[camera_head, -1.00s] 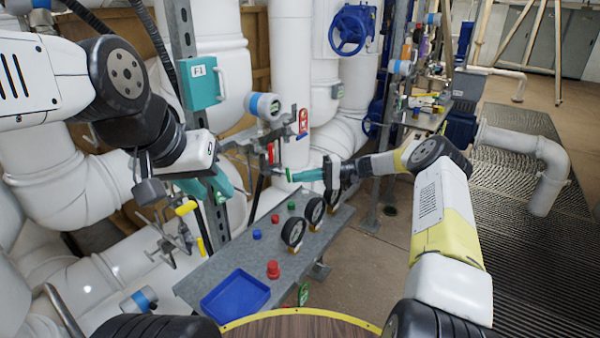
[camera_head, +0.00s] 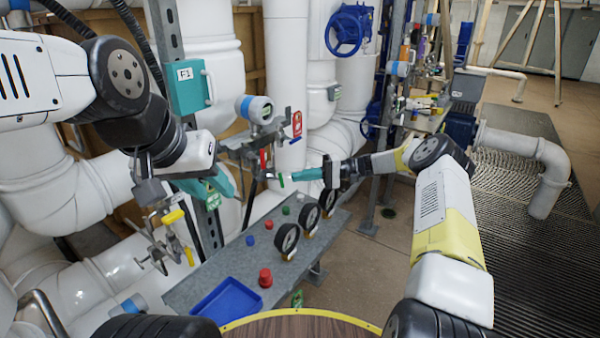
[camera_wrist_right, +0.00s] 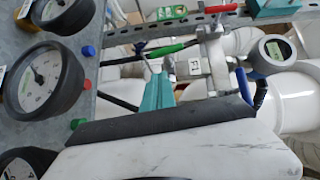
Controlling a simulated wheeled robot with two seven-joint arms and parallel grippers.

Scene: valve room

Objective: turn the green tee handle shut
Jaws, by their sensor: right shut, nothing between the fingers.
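The green handle (camera_head: 281,181) is a small green bar on the pipework behind the grey bench in the head view. In the right wrist view the handle (camera_wrist_right: 172,49) lies sideways beside a metal valve body (camera_wrist_right: 195,66). My right gripper (camera_head: 288,178) is shut and empty, its teal fingers pointing left at the handle. In the right wrist view its fingertips (camera_wrist_right: 158,76) are just short of the handle; I cannot tell whether they touch. My left gripper (camera_head: 222,184) hangs at the left, away from the handle; its finger gap is not clear.
The grey bench (camera_head: 188,288) carries black gauges (camera_head: 287,238), a red knob (camera_head: 265,278) and a blue tray (camera_head: 228,300). A round display gauge (camera_head: 255,109) and a red lever (camera_head: 263,160) are near the handle. Yellow-handled valves (camera_head: 174,216) are below my left gripper.

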